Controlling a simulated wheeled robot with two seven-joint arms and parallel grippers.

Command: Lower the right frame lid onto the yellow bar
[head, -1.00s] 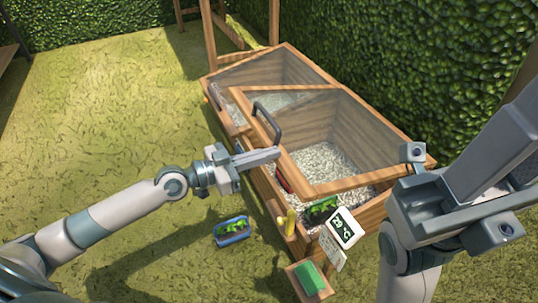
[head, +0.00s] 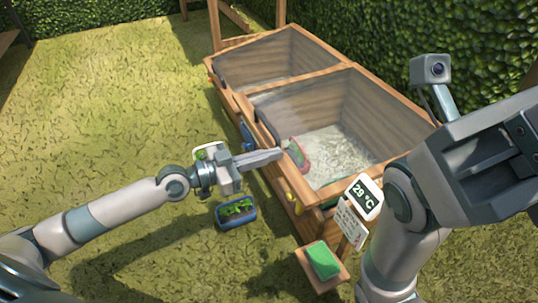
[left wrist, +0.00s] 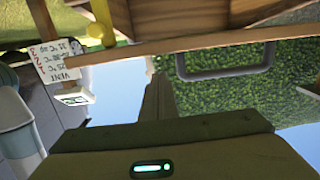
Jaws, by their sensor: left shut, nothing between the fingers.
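The right frame lid (head: 279,144) is a wooden frame with a clear pane, low over the right half of the wooden box. Its dark handle (head: 266,129) is partly behind my left gripper in the head view and shows clearly in the left wrist view (left wrist: 226,72). The yellow bar (head: 297,205) stands at the box's front right; it also shows in the left wrist view (left wrist: 102,24). I cannot tell whether the lid touches it. My left gripper (head: 280,154) is shut and empty, by the lid's front edge. My right gripper's fingers are hidden or out of frame.
A 29 °C display (head: 366,196) and a small stand with a green block (head: 323,260) are at the front right. A hedge borders the back. Grass at left is open.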

